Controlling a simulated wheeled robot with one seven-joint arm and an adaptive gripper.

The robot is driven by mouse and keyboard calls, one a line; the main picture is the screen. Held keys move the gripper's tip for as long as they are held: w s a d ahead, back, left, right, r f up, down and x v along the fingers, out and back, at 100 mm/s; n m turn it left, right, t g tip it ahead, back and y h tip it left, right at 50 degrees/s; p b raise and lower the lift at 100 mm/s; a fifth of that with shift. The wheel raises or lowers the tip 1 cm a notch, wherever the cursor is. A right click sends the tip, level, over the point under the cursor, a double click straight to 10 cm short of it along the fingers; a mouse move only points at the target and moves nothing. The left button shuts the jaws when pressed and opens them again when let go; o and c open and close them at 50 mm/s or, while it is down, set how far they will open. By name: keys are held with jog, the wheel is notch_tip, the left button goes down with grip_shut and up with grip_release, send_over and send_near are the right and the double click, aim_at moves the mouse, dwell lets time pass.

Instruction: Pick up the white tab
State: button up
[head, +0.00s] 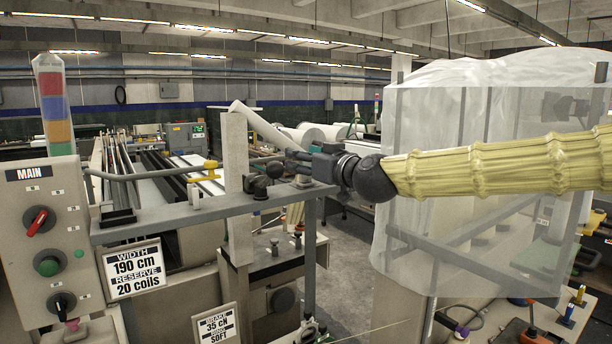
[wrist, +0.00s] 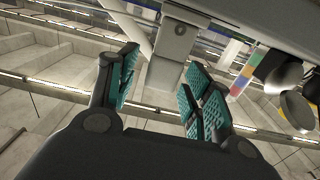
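A small white piece (head: 194,196) stands on the grey rail, below a yellow knob, in the head view; it may be the white tab, but it is too small to be sure. My gripper (head: 262,182) is to its right, just above the rail and by a pale upright post (head: 235,150). In the wrist view my gripper (wrist: 158,95) has its teal-padded fingers wide apart. A pale post with a round fitting (wrist: 178,45) shows beyond the gap between them. Nothing is held. No white tab can be made out clearly in the wrist view.
The grey rail (head: 150,211) runs below my gripper. A control panel (head: 45,240) with knobs and a coloured light stack (head: 53,105) stand at left. Label cards (head: 133,270) hang in front. A translucent sheet (head: 440,190) covers a frame on the right, behind my arm.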

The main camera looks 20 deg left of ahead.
grip_shut()
jog(key=shift+r, duration=0.15)
